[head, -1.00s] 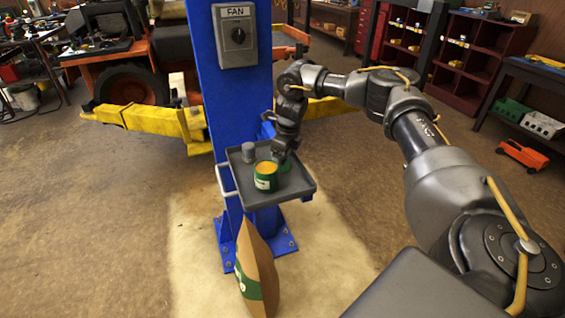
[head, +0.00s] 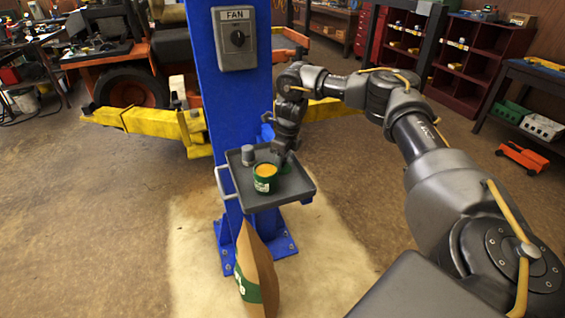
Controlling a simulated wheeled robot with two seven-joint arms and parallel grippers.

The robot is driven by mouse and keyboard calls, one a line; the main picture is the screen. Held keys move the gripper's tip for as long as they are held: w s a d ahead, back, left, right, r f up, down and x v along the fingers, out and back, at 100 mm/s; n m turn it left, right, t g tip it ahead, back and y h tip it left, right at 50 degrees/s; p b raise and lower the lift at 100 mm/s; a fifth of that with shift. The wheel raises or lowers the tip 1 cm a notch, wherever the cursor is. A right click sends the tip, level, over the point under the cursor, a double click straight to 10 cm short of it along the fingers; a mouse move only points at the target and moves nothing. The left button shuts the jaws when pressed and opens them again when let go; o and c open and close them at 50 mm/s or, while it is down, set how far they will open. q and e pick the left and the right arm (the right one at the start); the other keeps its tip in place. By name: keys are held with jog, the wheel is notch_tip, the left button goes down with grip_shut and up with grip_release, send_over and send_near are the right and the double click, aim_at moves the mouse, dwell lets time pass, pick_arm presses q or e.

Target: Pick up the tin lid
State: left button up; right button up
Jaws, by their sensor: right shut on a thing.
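A green tin (head: 264,184) with a yellow-orange top surface stands on a small dark tray (head: 262,201) fixed to the blue post. A green thing that looks like the tin lid (head: 287,167) shows just behind and right of the tin, at the fingertips. My right gripper (head: 284,160) reaches down over the right part of the tray and is shut on that lid. The gripper and the tin hide part of the lid, and I cannot tell whether it still touches the tray. My left gripper is not in view.
A small grey cylinder (head: 248,156) stands at the tray's back left. The blue post (head: 236,110) carries a grey FAN switch box (head: 236,38). A brown paper bag (head: 256,272) stands on the floor below the tray. A yellow lift arm (head: 140,119) lies behind.

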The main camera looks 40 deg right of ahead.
notch_tip(320, 180, up, 5)
jog(key=shift+w+f+b, duration=0.1)
jog(key=shift+f+b, duration=0.1)
jog(key=shift+b, duration=0.25)
grip_shut()
notch_tip(320, 180, up, 5)
jog(key=shift+p, duration=0.55)
jog(key=s+a+r+n+g+y+p, duration=0.1)
jog(key=s+a+r+n+p, duration=0.3)
jog(key=a+n+p, duration=0.5)
jog(key=r+n+p, duration=0.1)
jog(key=n+p, duration=0.2)
jog(key=p, duration=0.3)
jog(key=shift+s+g, duration=0.15)
jog(key=shift+g, duration=0.15)
